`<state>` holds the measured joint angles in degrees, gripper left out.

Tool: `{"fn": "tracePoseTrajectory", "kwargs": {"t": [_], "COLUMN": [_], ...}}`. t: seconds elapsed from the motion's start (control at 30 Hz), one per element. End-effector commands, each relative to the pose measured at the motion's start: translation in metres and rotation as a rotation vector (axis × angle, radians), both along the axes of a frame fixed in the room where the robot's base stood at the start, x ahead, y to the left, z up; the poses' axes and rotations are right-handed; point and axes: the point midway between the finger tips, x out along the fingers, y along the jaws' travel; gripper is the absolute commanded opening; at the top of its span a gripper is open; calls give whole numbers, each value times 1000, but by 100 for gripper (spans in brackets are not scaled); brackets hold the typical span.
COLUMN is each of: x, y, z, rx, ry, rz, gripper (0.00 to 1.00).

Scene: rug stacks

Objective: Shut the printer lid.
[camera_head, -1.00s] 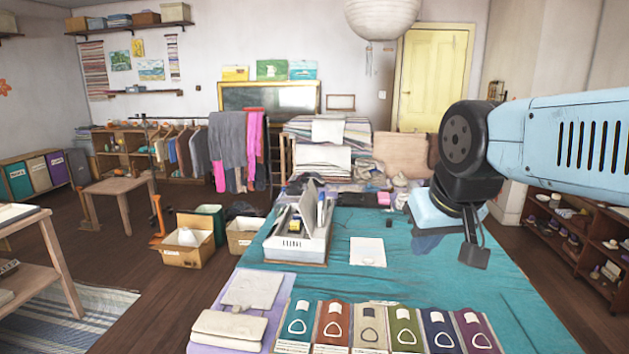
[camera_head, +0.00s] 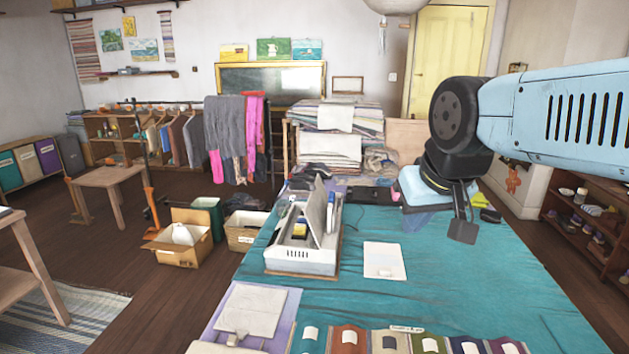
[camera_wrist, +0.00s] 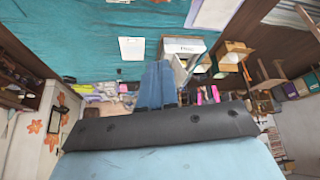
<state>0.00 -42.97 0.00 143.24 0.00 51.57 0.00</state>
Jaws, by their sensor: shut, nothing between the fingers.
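The printer (camera_head: 302,260) is a white box standing on the teal cloth, left of centre in the head view. Its grey lid (camera_head: 325,212) is raised steeply, and the inside is exposed, with a yellow and dark part showing. The printer also shows in the wrist view (camera_wrist: 182,46), upside down, with the lid partly hidden behind my fingers. My gripper (camera_head: 463,230) hangs over the right part of the table, well to the right of the printer and touching nothing. Its fingers (camera_wrist: 157,85) are together and empty in the wrist view.
A white sheet (camera_head: 384,260) lies right of the printer on the teal table cloth (camera_head: 440,300). Folders and colourful packets (camera_head: 385,340) line the near edge. Stacked rugs (camera_head: 335,135) stand behind. Cardboard boxes (camera_head: 183,240) are on the floor at left. The cloth between gripper and printer is mostly clear.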

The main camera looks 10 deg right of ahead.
Motion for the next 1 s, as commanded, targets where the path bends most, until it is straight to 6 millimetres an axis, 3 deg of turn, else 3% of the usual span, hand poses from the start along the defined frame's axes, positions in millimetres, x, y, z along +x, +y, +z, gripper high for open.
{"fn": "tracePoseTrajectory", "kwargs": {"t": [0.3, 0.47, 0.57, 0.8, 1.0], "x": [2, 24, 51, 136, 211], "y": [0, 2, 5, 2, -5], "z": [2, 17, 32, 68, 85], "rx": [2, 25, 52, 125, 179], "ry": [0, 6, 13, 29, 38], "rz": [0, -6, -15, -42, -66], "gripper": [0, 0, 0, 0, 0]}}
